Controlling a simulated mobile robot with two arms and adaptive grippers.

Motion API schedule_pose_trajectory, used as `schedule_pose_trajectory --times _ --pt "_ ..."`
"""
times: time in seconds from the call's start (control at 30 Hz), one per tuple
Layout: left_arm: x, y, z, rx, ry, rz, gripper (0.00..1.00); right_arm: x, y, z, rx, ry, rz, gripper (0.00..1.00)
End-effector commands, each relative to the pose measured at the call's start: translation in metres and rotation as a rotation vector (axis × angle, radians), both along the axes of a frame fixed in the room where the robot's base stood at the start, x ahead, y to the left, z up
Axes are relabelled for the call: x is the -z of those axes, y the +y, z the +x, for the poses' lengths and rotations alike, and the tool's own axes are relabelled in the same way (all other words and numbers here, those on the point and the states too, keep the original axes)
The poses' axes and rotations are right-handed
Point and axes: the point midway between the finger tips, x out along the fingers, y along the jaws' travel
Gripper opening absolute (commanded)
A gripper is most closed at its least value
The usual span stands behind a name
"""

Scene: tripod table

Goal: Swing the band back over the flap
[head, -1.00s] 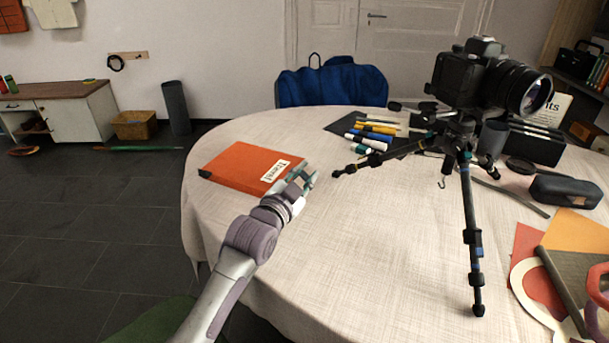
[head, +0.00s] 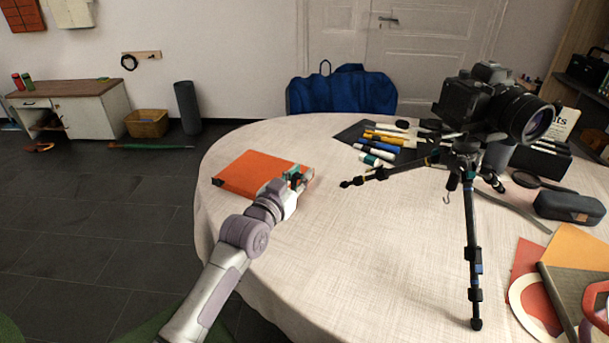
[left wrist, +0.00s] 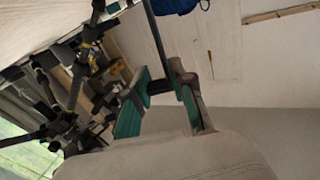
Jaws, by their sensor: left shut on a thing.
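An orange folder (head: 252,172) lies closed-looking on the round table, with a dark corner at its left end. My left gripper (head: 297,178) is at the folder's right end, close above it, and covers the label there. In the left wrist view its green-padded fingers (left wrist: 160,98) are around a dark piece, and a thin dark strip, the band (left wrist: 155,30), runs from there to the top edge. The band is hard to make out in the head view, and the flap's edge is hidden by the gripper. My right gripper is not in view.
A tripod with a camera (head: 490,108) stands on the table to the right, one leg reaching toward the folder. Several markers (head: 380,145) lie behind that leg. The cloth (head: 370,240) in front of the folder is clear.

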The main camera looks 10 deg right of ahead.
Motion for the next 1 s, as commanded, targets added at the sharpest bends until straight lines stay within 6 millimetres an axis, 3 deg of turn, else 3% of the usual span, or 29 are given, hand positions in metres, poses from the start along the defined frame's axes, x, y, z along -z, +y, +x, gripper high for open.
schedule_pose_trajectory --times 0.73,0.77,0.8,0.9,1.0 --pt "-0.0014 0.0064 0.0053 0.0 0.062 -0.073 0.07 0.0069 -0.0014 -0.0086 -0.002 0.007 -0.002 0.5" --pt "-0.0014 0.0063 0.0052 0.0 0.062 -0.073 0.28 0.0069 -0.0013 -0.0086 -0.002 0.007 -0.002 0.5" --pt "-0.0014 0.0063 0.0052 0.0 0.062 -0.073 0.35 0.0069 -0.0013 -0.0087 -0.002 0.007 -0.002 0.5" --pt "-0.0014 0.0063 0.0052 0.0 0.062 -0.073 0.5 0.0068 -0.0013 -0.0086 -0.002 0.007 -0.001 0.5" --pt "-0.0015 0.0063 0.0052 0.0 0.062 -0.073 0.5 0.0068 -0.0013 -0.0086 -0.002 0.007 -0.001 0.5"
